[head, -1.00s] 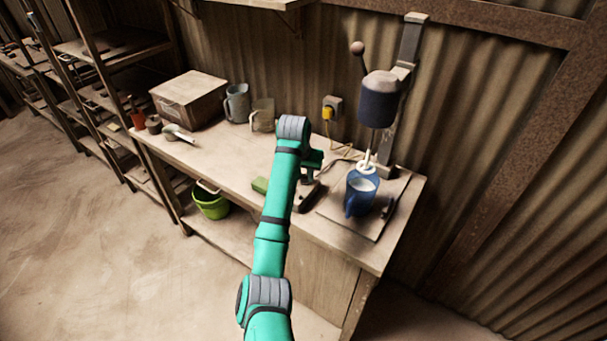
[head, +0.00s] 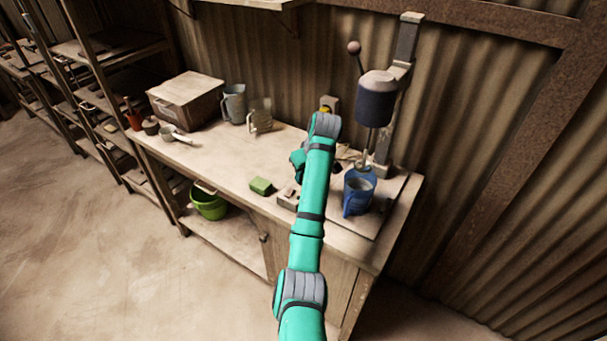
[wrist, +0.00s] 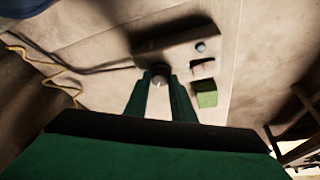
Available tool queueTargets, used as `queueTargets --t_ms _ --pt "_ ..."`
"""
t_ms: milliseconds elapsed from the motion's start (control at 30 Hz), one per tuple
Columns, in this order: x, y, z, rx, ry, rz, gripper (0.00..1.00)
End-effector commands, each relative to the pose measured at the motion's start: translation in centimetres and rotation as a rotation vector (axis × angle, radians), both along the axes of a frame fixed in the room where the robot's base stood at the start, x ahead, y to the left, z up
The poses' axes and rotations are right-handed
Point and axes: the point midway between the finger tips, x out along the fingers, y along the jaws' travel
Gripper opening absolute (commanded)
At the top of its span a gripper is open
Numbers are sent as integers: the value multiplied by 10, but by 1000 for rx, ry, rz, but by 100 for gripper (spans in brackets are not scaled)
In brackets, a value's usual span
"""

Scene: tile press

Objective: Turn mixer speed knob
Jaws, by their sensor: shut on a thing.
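The mixer (head: 376,100) hangs on its post at the back right of the bench, with its shaft down to a blue jug (head: 357,193). Its control box (head: 286,198) lies on the bench left of the jug, mostly hidden by my arm in the head view. In the wrist view, the round speed knob (wrist: 157,81) with a pale mark sits between the two dark green fingers. My gripper (wrist: 160,87) is shut on the knob.
A green sponge (head: 262,186) lies left of the control box. A yellow cable (wrist: 42,68) runs across the bench.

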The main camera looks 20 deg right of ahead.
Motion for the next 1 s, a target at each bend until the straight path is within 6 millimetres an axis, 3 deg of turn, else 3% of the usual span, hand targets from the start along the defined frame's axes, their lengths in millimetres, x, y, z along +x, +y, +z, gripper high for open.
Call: queueTargets --t_ms 700,733,800,1000 --pt "1 -1 2 -1 -4 77 0" --pt "1 -1 2 -1 -3 77 27" --pt "1 -1 1 -1 -3 77 41" --pt "1 -1 1 0 -2 77 41"
